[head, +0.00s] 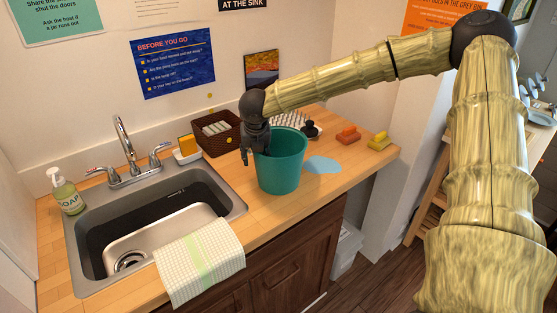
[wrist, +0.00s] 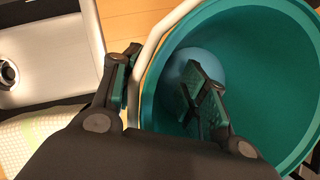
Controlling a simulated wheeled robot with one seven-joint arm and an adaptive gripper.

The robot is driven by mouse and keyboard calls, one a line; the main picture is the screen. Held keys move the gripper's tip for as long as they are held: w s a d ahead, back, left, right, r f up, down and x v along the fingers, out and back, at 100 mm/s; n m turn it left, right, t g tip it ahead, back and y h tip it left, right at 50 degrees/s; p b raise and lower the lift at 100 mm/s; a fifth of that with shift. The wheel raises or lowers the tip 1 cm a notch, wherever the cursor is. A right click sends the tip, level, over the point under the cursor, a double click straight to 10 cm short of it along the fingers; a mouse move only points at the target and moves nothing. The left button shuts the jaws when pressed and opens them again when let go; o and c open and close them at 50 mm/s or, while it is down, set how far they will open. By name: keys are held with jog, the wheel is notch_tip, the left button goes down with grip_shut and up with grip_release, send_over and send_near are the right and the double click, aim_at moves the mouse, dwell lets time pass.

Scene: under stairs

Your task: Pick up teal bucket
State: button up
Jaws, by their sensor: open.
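The teal bucket (head: 280,166) stands upright on the wooden counter, just right of the sink. My gripper (head: 255,155) is at the bucket's left rim, pointing down. In the wrist view, my gripper (wrist: 160,85) is open, with one finger outside the bucket (wrist: 255,30) and the other inside its mouth. The pale rim or handle strip (wrist: 153,60) runs between the two fingers. A light blue round patch shows inside the bucket behind the inner finger. I cannot tell whether either finger touches the wall.
The sink (head: 160,225) with a checked towel (head: 200,262) over its front edge lies left. A brown basket (head: 218,132) and a drying rack stand behind. Orange (head: 348,135) and yellow (head: 379,141) sponges or brushes and a blue puddle-like patch (head: 322,165) lie right.

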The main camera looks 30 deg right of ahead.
jog(key=shift+f, duration=0.2)
grip_shut()
jog(key=shift+r, duration=0.25)
dwell(0.5)
jog(key=shift+r+b, duration=0.8)
jog(key=shift+r, duration=0.7)
jog(key=s+a+r+b, duration=0.1)
jog(key=s+a+b, duration=0.3)
jog(key=s, duration=1)
jog(key=shift+a+r, duration=0.25)
jog(key=shift+a, duration=1.25)
jog(key=shift+s, duration=0.1)
